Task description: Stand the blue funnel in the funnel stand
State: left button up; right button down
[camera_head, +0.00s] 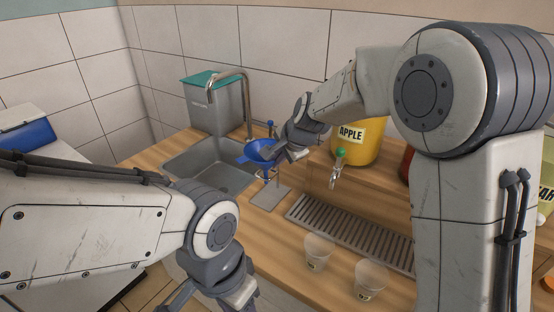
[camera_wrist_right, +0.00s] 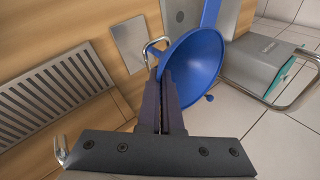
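The blue funnel (camera_head: 257,151) is held in the air beside the sink, tilted, with its wide mouth toward the upper left. My right gripper (camera_head: 291,153) is shut on the funnel's rim. In the right wrist view, the fingers (camera_wrist_right: 166,82) are close together at the edge of the blue cone (camera_wrist_right: 195,68). The funnel stand has a flat grey base plate (camera_head: 270,197) on the counter just below the funnel. A thin metal ring (camera_wrist_right: 152,47) shows beside the cone; the funnel hides part of the stand. My left gripper (camera_head: 222,295) is at the bottom edge, partly cut off.
The sink (camera_head: 208,165) and its tap (camera_head: 247,100) lie left of the stand. A drip grate (camera_head: 350,233) and two clear cups (camera_head: 318,252) are to the right. A yellow apple container (camera_head: 368,140) with a green-topped tap (camera_head: 339,160) stands behind.

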jog(key=shift+f+b, duration=0.9)
jog(key=shift+f, duration=0.25)
jog(key=c, duration=1)
grip_release()
jog(key=s+v, duration=0.1)
jog(key=v, duration=0.9)
jog(key=s+f+n+g, duration=0.2)
jog(key=s+n, duration=0.4)
jog(key=s, duration=0.4)
jog(key=s+f+n+g+h, duration=0.1)
jog(key=s+f+n, duration=0.4)
jog(key=s, duration=0.5)
jog(key=s+f+n+g+h, duration=0.1)
jog(key=s+f+n+g, duration=0.2)
jog(key=s+n, duration=0.4)
jog(key=s+f, duration=0.1)
jog(key=s, duration=0.2)
jog(key=shift+a, duration=0.35)
